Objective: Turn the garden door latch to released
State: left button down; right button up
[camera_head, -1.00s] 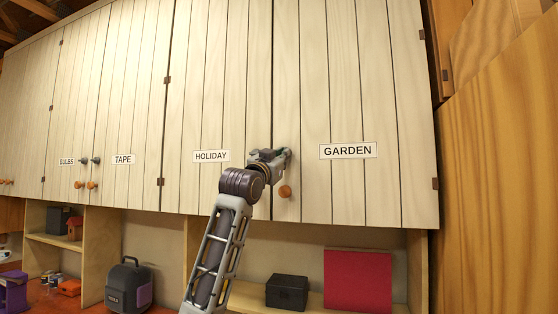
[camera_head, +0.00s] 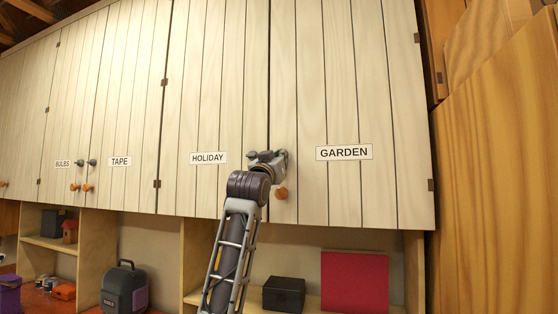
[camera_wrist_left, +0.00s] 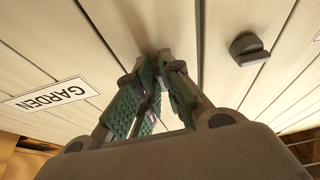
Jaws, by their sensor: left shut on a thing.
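The garden door (camera_head: 345,195) is a pale plank cabinet door, shut, with a GARDEN label (camera_head: 344,153). My left gripper (camera_head: 281,157) is at its left edge, above an orange knob (camera_head: 281,194). In the left wrist view the green-padded fingers (camera_wrist_left: 154,88) are drawn together against the door, shut on the garden door latch. The latch is almost wholly hidden by the fingers, so its angle cannot be told. The GARDEN label also shows in the left wrist view (camera_wrist_left: 50,95). My right gripper is not in view.
The holiday door (camera_head: 215,100) adjoins on the left; a dark turn latch (camera_wrist_left: 248,48) stands beside my fingers in the wrist view. Below are an open shelf with a black box (camera_head: 284,293) and a red panel (camera_head: 355,282). A wooden panel (camera_head: 500,200) stands at the right.

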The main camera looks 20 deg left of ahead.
pick_arm(q)
jog(key=c, duration=1.6)
grip_release()
jog(key=shift+s+a+r, duration=0.15)
jog(key=shift+s+r, duration=0.1)
jog(key=shift+r, duration=0.45)
jog(key=shift+c, duration=0.2)
jog(key=shift+o, duration=0.4)
jog(key=shift+w+f, duration=0.2)
jog(key=shift+w, duration=0.05)
jog(key=shift+s+f, duration=0.2)
jog(key=v, duration=1.1)
jog(key=shift+s, duration=0.25)
jog(key=shift+f, duration=0.1)
jog(key=shift+f, duration=0.1)
